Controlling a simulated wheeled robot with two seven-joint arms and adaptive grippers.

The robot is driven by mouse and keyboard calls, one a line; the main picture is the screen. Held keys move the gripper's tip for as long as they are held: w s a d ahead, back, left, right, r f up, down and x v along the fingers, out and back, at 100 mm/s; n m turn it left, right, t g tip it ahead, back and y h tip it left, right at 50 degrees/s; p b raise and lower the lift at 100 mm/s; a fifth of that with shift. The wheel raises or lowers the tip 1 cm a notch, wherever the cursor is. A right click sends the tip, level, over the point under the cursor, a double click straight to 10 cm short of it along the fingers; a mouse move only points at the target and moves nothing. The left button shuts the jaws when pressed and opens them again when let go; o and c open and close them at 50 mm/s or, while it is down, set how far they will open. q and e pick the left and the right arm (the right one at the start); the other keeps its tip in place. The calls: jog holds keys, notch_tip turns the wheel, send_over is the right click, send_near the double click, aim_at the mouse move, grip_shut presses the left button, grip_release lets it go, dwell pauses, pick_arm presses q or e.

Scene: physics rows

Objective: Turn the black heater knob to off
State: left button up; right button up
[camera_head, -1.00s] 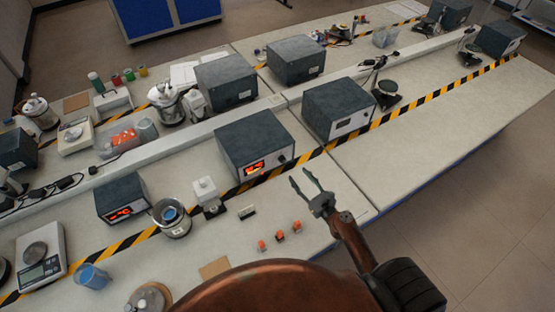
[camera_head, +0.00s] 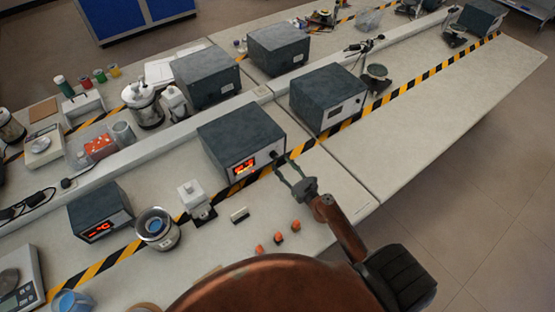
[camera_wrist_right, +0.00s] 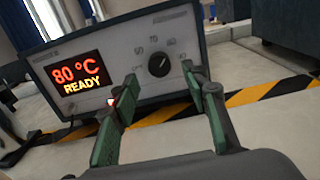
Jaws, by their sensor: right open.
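The black heater knob (camera_wrist_right: 159,64) is on the front panel of a grey heater box (camera_wrist_right: 115,45), right of its display. The lit display (camera_wrist_right: 77,75) reads 80 °C READY. My left gripper is out of view.
A smaller heater (camera_head: 101,210) with a lit display stands left. A white device (camera_head: 196,198), a dark-and-white block (camera_head: 239,215) and several orange pieces (camera_head: 278,239) are near my right arm. Another grey box (camera_head: 328,97) stands behind right. The bench to the right is clear.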

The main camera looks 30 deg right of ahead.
aim_at(275, 158)
jog(key=shift+w+a, duration=0.2)
jog(key=shift+w, duration=1.9)
jog(key=shift+c, duration=0.4)
grip_shut()
